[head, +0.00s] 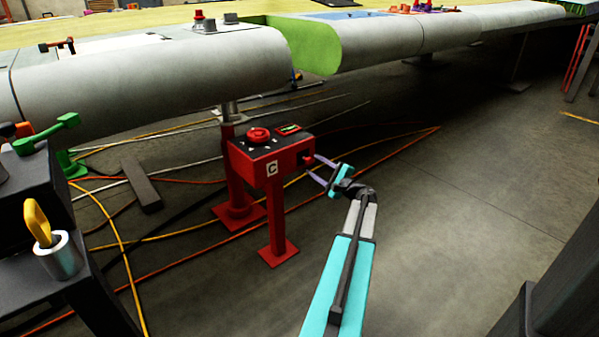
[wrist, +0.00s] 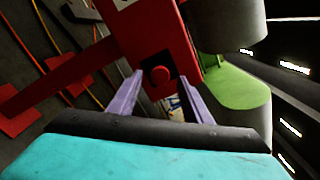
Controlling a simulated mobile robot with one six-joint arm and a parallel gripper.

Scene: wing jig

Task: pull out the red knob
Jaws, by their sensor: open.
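A red control box (head: 270,160) stands on a red post with a foot plate. On its top are a round red dial (head: 258,135) and a small dark panel with a green and red mark.
A grey wing section (head: 150,75) with a green end (head: 318,48) lies above and behind the box. Orange and yellow cables cross the floor. A dark bench with a metal cup (head: 58,258) and yellow handle stands at left. The floor (head: 470,190) at right is clear.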

